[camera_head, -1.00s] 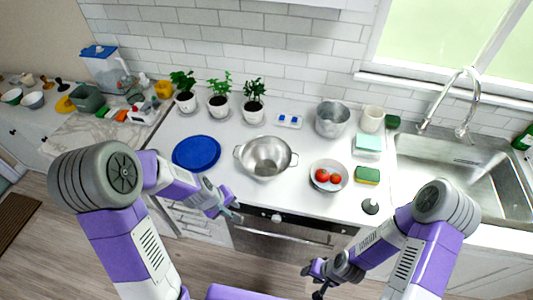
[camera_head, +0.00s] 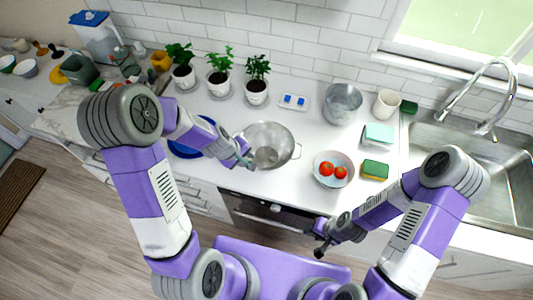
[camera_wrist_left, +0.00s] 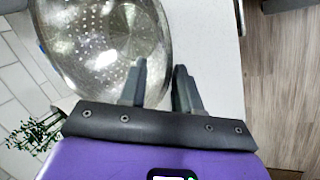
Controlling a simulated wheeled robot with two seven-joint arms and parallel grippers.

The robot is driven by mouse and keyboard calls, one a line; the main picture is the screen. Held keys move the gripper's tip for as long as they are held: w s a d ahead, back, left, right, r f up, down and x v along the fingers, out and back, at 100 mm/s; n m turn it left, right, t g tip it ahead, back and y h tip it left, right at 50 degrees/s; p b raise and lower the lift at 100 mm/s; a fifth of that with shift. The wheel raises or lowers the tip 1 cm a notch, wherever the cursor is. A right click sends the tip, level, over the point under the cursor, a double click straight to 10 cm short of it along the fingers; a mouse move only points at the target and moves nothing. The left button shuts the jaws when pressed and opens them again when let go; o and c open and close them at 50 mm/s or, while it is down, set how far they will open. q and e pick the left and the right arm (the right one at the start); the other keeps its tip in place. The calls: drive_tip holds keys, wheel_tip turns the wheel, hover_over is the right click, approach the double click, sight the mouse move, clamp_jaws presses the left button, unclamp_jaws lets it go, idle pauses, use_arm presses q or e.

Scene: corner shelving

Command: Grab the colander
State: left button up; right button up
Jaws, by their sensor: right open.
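The silver colander (camera_head: 268,133) stands on the white counter and is pierced with small holes. My left gripper (camera_head: 245,161) is at its near left rim, covering the handle on that side; the right handle shows. In the left wrist view the colander (camera_wrist_left: 105,35) fills the upper left. The left gripper's fingers (camera_wrist_left: 161,70) are apart there, one over the bowl and one just outside the rim. Whether they touch the rim is unclear. My right gripper (camera_head: 322,247) is open and empty, in front of the counter's front edge.
A bowl with red tomatoes (camera_head: 333,170) stands right of the colander. A blue plate (camera_head: 184,151) is left, partly behind my left arm. Potted plants (camera_head: 219,82) and a metal pot (camera_head: 342,103) stand behind. A sponge (camera_head: 375,170) and the sink (camera_head: 480,160) are at right.

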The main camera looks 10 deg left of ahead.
use_arm(q)
drive_tip(key=shift+x, duration=0.85)
drive_tip(key=shift+a, duration=0.1)
drive_tip(key=shift+c, duration=0.5)
clamp_jaws()
drive_tip(key=shift+w+r, duration=0.1)
drive_tip(key=shift+r, duration=0.05)
